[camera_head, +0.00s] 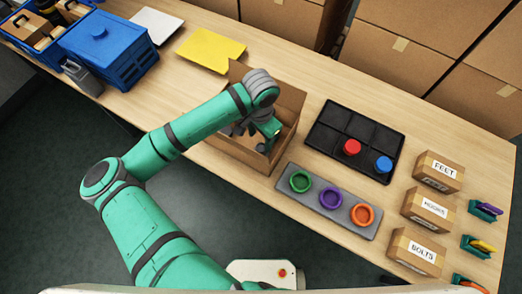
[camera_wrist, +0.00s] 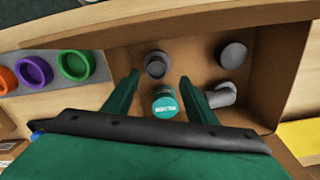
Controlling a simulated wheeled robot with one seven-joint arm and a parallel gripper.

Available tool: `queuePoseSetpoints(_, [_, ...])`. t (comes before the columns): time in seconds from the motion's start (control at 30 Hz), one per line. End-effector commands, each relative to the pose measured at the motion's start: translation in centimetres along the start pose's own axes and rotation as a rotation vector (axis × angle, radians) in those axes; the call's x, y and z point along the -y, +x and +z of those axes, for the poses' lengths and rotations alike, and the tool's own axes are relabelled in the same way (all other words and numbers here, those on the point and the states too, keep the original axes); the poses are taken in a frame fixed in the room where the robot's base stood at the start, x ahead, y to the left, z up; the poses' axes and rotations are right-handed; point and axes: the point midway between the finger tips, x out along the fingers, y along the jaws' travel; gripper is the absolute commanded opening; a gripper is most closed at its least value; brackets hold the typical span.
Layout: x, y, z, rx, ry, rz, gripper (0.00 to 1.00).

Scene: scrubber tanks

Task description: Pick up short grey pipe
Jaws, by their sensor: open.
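An open cardboard box (camera_head: 288,100) stands on the table, and my gripper (camera_wrist: 160,77) reaches down into it. In the wrist view, a round grey pipe piece (camera_wrist: 157,64) shows between my two open green fingertips, with a gap on each side. A second round grey piece (camera_wrist: 233,55) and a grey elbow-like piece (camera_wrist: 222,95) lie to the right. I cannot tell the pieces' lengths from above. A green cylinder with a white label (camera_wrist: 165,102) shows between the fingers, closer to the palm. In the head view, my arm hides much of the box's inside.
The box walls rise close around my gripper. A grey strip (camera_head: 329,196) with green, purple and orange rings lies beside the box. A black tray (camera_head: 335,122) holds red and blue pieces. Small labelled boxes (camera_head: 438,172) stand at right. A yellow sheet (camera_head: 210,50) and blue crate (camera_head: 105,55) are left.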

Motion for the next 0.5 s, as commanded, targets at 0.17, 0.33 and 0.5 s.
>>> queuePoseSetpoints(0.17, [0.0, 1.3, 0.0, -0.001, 0.0, -0.001, 0.52])
queuePoseSetpoints(0.33, [-0.4, 2.9, -0.1, 0.0, 0.001, 0.0, 0.52])
queuePoseSetpoints(0.5, [-0.6, 5.3, -0.1, -0.001, 0.0, 0.001, 0.52])
